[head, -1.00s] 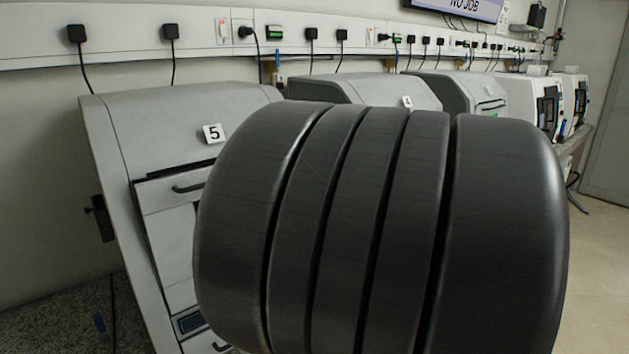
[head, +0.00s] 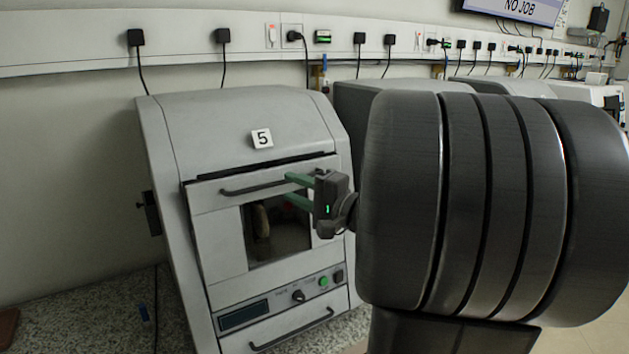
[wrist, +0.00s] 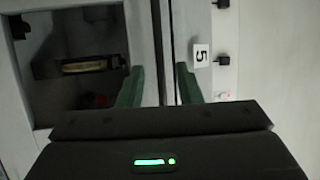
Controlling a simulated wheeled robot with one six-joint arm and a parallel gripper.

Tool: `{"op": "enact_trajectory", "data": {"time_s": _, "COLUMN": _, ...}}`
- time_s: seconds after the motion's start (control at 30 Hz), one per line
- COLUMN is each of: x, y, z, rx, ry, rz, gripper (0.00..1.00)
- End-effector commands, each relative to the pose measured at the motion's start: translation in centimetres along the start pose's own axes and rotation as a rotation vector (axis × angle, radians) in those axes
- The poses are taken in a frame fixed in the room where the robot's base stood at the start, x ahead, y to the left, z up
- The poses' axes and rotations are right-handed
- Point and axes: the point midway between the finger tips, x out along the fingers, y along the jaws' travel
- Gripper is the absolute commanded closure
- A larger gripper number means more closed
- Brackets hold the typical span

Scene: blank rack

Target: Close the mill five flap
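Mill five (head: 240,115) is a light grey cabinet with a "5" plate (head: 262,138), left of centre in the head view. Its flap (head: 215,230) has a dark bar handle (head: 250,188) and a dark window (head: 290,230). The flap stands upright, with a dark gap along its top edge; I cannot tell whether it is fully shut. My gripper (head: 288,191) is at the flap's upper right, near the handle's right end. Its green fingers are apart with nothing between them in the wrist view (wrist: 157,78). Whether they touch the flap is unclear.
Below the flap are a panel with a green button (head: 323,282) and a knob, and a lower handle (head: 290,330). My dark arm hides much of the right side. Other mills stand to the right. Plugs and cords hang from the wall trunking (head: 80,55).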

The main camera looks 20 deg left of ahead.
Motion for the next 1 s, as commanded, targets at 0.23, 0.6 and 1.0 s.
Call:
{"op": "enact_trajectory", "data": {"time_s": 0.23, "x": 2.6, "y": -0.1, "z": 0.0, "rx": 0.001, "ry": -0.001, "rz": 0.000, "gripper": 0.68}}
{"op": "enact_trajectory", "data": {"time_s": 0.6, "x": 3.1, "y": 0.0, "z": 0.0, "rx": 0.000, "ry": 0.000, "rz": 0.000, "gripper": 0.68}}
{"op": "enact_trajectory", "data": {"time_s": 1.0, "x": 3.1, "y": 0.0, "z": 0.0, "rx": 0.002, "ry": 0.000, "rz": 0.004, "gripper": 1.00}}
